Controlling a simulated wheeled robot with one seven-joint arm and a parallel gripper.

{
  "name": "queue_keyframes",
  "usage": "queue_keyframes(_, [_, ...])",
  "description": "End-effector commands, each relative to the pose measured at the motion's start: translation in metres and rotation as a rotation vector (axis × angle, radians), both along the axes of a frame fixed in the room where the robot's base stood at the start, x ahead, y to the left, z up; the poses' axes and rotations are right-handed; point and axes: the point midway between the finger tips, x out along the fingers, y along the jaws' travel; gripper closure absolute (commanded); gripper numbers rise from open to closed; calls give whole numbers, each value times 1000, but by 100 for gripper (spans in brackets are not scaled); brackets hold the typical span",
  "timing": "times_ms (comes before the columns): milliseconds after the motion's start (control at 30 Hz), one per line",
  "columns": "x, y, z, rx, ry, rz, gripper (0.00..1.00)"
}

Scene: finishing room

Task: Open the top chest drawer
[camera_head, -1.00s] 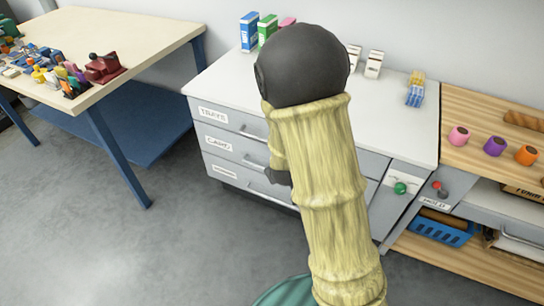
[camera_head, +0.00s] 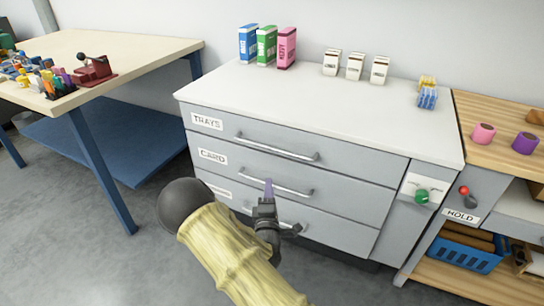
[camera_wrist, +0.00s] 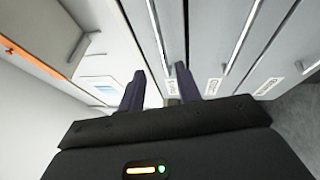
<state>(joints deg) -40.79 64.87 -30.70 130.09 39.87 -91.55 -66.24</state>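The grey chest has a top drawer (camera_head: 355,170) with a "TRAYS" label (camera_head: 207,121) and a long bar handle (camera_head: 277,147). This drawer sits flush with the chest front, shut. Below it are a "CARD" drawer (camera_head: 340,200) and a third drawer, its label partly hidden by my arm; both look shut. My gripper (camera_head: 268,188) is in front of the lower drawers, its visible finger overlapping the middle handle in the head view. The wrist view shows my gripper's (camera_wrist: 160,88) two dark fingers apart with no handle gripped. Long handle bars run beyond them.
A panel with a green knob (camera_head: 422,196) is right of the drawers. Boxes and cartons (camera_head: 355,66) stand on the white chest top. A workbench (camera_head: 130,55) is at left; a wooden shelf unit (camera_head: 490,95) is at right. Grey floor is clear at front left.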

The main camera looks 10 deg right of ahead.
Motion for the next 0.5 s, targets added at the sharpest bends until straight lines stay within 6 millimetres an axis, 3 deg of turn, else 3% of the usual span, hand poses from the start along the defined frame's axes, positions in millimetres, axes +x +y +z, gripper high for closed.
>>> queue_keyframes(267, [2,-1,1,5,2,-1,66])
queue_keyframes(500, [25,-7,6,7,-2,-3,66])
